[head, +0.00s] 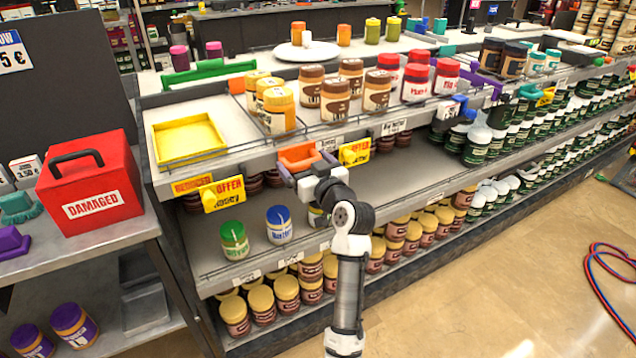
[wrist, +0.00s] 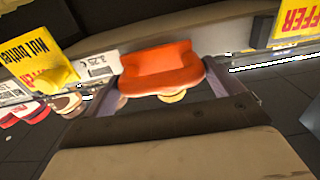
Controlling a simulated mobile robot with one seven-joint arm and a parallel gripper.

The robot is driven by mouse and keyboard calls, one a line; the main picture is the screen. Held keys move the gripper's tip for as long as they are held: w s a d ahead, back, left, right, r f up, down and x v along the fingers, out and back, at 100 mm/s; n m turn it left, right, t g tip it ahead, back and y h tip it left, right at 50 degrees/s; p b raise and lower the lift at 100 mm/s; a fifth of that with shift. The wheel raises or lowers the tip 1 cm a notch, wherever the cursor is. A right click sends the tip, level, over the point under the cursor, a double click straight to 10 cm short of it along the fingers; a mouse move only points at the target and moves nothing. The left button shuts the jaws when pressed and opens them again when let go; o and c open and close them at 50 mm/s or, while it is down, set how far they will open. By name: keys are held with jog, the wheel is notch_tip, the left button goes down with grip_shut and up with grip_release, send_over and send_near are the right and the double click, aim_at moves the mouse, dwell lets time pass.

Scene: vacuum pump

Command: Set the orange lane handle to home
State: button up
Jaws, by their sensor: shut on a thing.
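The orange lane handle (head: 298,156) sits at the front edge of the upper shelf, between two yellow offer tags. My gripper (head: 304,168) is at the handle from the front and is shut on it. In the wrist view the orange handle (wrist: 162,70) lies between the two purple-grey fingers of my gripper (wrist: 165,88). The lane that the handle belongs to and any home mark on it cannot be made out.
Yellow offer tags (head: 222,194) and (head: 355,152) flank the handle closely. Brown-labelled jars (head: 335,100) stand on the shelf behind. A green-lidded jar (head: 234,240) and a blue-lidded jar (head: 279,225) stand below. A red box (head: 91,185) sits on the left table.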

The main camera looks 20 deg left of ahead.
jog(key=shift+w+a, duration=0.25)
jog(key=shift+a, duration=0.05)
jog(key=shift+r, duration=0.15)
jog(key=o, duration=0.9)
jog(key=shift+o, duration=0.8)
jog(key=shift+w+a, duration=0.1)
jog(key=shift+a, duration=0.05)
jog(key=b+v, duration=0.3)
jog(key=v, duration=1)
jog(key=shift+s+d, duration=0.25)
jog(key=shift+d, duration=0.05)
